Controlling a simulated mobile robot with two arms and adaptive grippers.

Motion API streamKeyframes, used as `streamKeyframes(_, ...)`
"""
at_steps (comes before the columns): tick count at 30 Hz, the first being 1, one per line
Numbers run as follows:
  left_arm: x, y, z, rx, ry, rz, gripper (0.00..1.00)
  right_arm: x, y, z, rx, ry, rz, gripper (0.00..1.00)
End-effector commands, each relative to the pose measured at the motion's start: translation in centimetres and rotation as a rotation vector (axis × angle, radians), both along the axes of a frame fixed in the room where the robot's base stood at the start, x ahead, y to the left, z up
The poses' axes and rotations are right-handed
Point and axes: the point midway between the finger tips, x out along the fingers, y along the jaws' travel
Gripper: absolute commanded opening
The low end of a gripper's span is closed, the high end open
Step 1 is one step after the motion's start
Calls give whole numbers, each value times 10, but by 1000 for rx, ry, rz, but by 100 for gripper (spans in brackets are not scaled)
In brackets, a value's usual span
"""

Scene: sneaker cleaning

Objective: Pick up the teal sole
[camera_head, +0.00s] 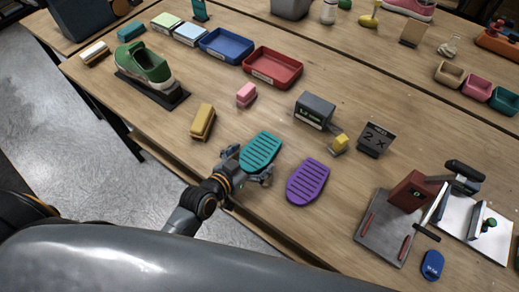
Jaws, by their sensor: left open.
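The teal sole (262,151) lies on the wooden table, with dark grooves across it. My left gripper (248,167) is open at the near end of the teal sole, with one finger on its left side and one on its right. Whether the fingers touch the sole cannot be told from this view. A purple sole (308,182) lies just to the right of the gripper, apart from it. My right gripper is not in view.
A yellow-topped brush (202,120) and a pink block (246,94) lie beyond the gripper. A grey box (314,109), yellow cube (339,142) and "2 x" sign (376,138) stand to the right. A green shoe (145,63) and red tray (273,68) are farther back.

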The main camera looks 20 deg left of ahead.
Motion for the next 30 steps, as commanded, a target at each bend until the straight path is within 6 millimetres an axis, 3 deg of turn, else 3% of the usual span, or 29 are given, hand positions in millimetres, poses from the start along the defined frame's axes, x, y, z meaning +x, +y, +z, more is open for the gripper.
streamKeyframes(8,2,-1,-1,0,0,0,98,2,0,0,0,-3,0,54)
streamKeyframes(15,2,-1,-1,0,1,0,49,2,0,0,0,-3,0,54)
streamKeyframes(25,2,-1,0,0,0,0,49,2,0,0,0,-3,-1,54)
streamKeyframes(30,2,-1,12,-2,-3,0,49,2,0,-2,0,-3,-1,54)
